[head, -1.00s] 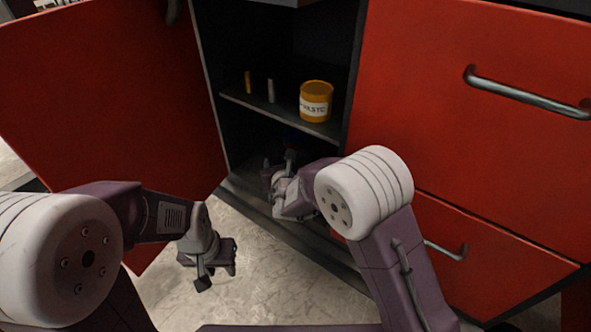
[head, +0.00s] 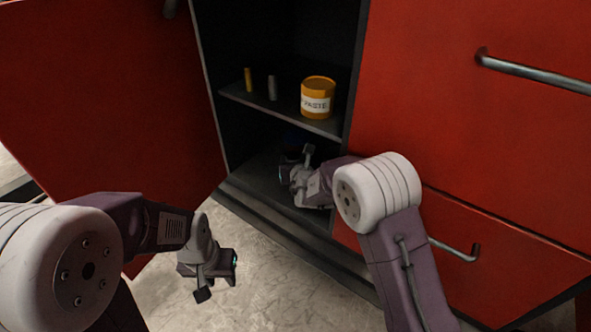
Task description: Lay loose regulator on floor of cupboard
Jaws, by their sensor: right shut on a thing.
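The cupboard (head: 285,190) stands open, with a dark lower compartment under a shelf. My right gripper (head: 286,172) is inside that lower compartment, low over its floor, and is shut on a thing. That thing, taken to be the regulator, is hidden or too dark to make out, so I cannot tell whether it touches the floor. A faint dark blue shape (head: 291,138) shows behind the gripper, too dim to name. My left gripper (head: 232,264) is outside, above the pale ground in front of the cupboard; its jaw gap cannot be made out.
The shelf (head: 240,95) holds a yellow paste tub (head: 318,98), a grey cylinder (head: 272,88) and a yellow cylinder (head: 249,80). A red door (head: 100,100) hangs open at left. Red drawers (head: 470,130) with metal handles stand at right.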

